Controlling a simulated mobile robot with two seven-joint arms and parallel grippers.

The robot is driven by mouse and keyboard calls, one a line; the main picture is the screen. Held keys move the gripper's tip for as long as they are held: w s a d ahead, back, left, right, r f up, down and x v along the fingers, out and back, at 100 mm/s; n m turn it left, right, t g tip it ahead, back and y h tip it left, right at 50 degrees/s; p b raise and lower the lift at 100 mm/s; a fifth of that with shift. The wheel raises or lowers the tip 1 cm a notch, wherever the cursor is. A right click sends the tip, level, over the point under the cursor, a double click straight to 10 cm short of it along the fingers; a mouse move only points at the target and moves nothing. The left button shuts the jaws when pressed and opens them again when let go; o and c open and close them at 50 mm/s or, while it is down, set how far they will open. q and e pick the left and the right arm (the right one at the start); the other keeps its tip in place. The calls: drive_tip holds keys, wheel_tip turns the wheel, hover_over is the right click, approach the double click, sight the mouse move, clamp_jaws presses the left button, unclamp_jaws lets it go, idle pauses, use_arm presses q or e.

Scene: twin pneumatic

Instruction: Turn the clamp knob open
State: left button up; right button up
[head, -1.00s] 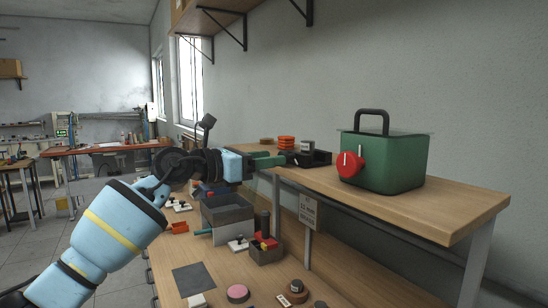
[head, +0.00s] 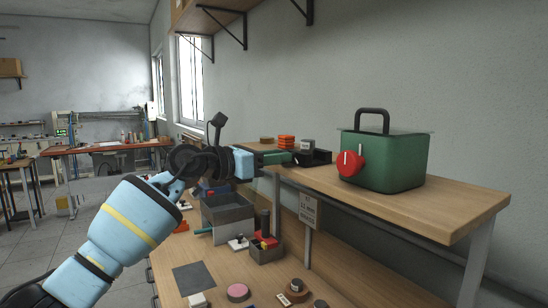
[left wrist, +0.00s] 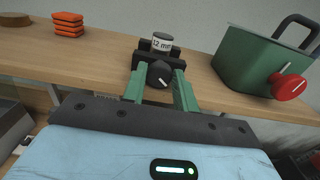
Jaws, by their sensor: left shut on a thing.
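The clamp is a black block (head: 318,157) on the raised wooden shelf, and it also shows in the left wrist view (left wrist: 143,60). It holds a grey cylinder with a white "12 mm" label (left wrist: 162,43). The clamp knob (left wrist: 159,75) is dark and round with a white pointer line slanting down to the right. My left gripper (head: 287,158) has green fingers shut on this knob from the front, one finger on each side. In the head view the fingers and clamp hide the knob. My right gripper is not in view.
A green box (head: 395,160) with a red knob (head: 349,164) and black handle stands to the right on the shelf (head: 440,212). Below, a bench carries a grey bin (head: 228,216) and small parts.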

use_arm(q)
drive_tip(key=n+p, duration=0.4)
drive_tip(key=n, duration=0.1)
drive_tip(key=shift+n+p, duration=0.35)
drive_tip(key=shift+n, duration=0.05)
drive_tip(key=o, duration=0.9)
drive_tip(key=shift+o, duration=0.3)
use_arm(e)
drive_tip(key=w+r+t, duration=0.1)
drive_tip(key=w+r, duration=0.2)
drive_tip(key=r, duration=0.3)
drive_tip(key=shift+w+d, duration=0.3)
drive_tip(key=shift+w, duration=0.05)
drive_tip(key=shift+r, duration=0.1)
use_arm(q)
drive_tip(key=shift+w+f, duration=0.1)
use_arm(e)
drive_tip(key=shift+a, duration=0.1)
